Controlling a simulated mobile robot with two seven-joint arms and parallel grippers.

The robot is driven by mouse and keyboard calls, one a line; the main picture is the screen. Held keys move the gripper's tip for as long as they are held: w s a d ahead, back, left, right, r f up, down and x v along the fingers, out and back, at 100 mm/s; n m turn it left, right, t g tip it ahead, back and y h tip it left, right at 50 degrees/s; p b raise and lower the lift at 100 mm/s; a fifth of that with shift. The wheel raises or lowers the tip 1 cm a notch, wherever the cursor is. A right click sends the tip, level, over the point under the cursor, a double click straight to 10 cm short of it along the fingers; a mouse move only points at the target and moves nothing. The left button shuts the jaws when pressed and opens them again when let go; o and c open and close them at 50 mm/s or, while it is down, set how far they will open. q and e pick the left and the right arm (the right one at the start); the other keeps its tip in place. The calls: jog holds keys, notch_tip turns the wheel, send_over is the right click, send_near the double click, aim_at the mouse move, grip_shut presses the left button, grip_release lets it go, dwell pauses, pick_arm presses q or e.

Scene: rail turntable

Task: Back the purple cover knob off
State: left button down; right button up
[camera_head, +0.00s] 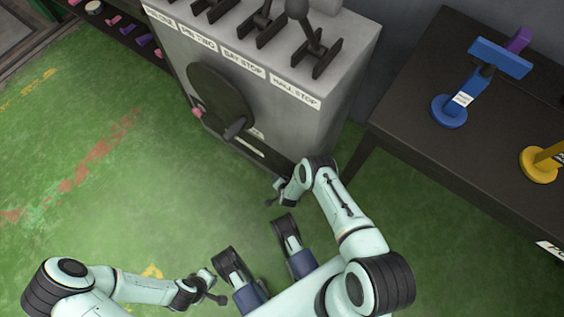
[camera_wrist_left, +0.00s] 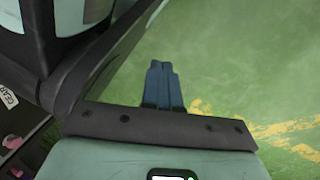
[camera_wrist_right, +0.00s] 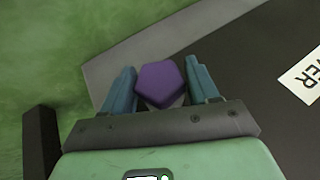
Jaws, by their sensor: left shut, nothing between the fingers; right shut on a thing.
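The purple cover knob (camera_wrist_right: 161,84) is a faceted knob in the right wrist view. It sits between the two blue fingers of my right gripper (camera_wrist_right: 161,76), which is shut on it. Behind it is a grey and dark panel, with a white label ending in "VER" (camera_wrist_right: 303,77) to the right. In the head view my right gripper (camera_head: 271,201) is low by the near end of the grey cabinet (camera_head: 345,85), and the knob cannot be made out there. My left gripper (camera_wrist_left: 163,84) is shut and empty over the green floor, at the lower middle of the head view (camera_head: 219,298).
The cabinet has several black levers on top and a dark round wheel (camera_head: 218,92) on its side. A dark table (camera_head: 415,125) at right bears a blue stand (camera_head: 450,110) and a yellow stand (camera_head: 538,163). A shelf with pink parts is at upper left. The green floor at left is clear.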

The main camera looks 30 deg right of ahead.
jog(key=shift+w+a+n+g+h+b, duration=0.15)
jog(key=shift+n+g+h+b, duration=0.15)
jog(key=shift+g+b, duration=0.55)
pick_arm(q)
jog(key=s+f+g, duration=0.2)
jog(key=s+f, duration=0.1)
jog(key=s, duration=0.2)
jog(key=shift+s+a+b, duration=0.3)
jog(key=shift+a+b, duration=0.05)
jog(key=shift+b, duration=0.1)
pick_arm(e)
jog(key=shift+g, duration=0.55)
jog(key=shift+h, duration=0.3)
jog(key=o, duration=0.9)
pick_arm(q)
jog(key=w+d+r+t+p, duration=0.1)
jog(key=w+r+t+p, duration=0.3)
jog(key=w, duration=0.7)
notch_tip(320, 180, up, 4)
jog(key=shift+w+d+r+p, duration=0.1)
jog(key=shift+w+d+p, duration=0.25)
jog(key=shift+p, duration=0.65)
pick_arm(e)
jog(key=v, duration=1.3)
jog(key=shift+r, duration=0.3)
pick_arm(q)
jog(key=shift+a, duration=0.1)
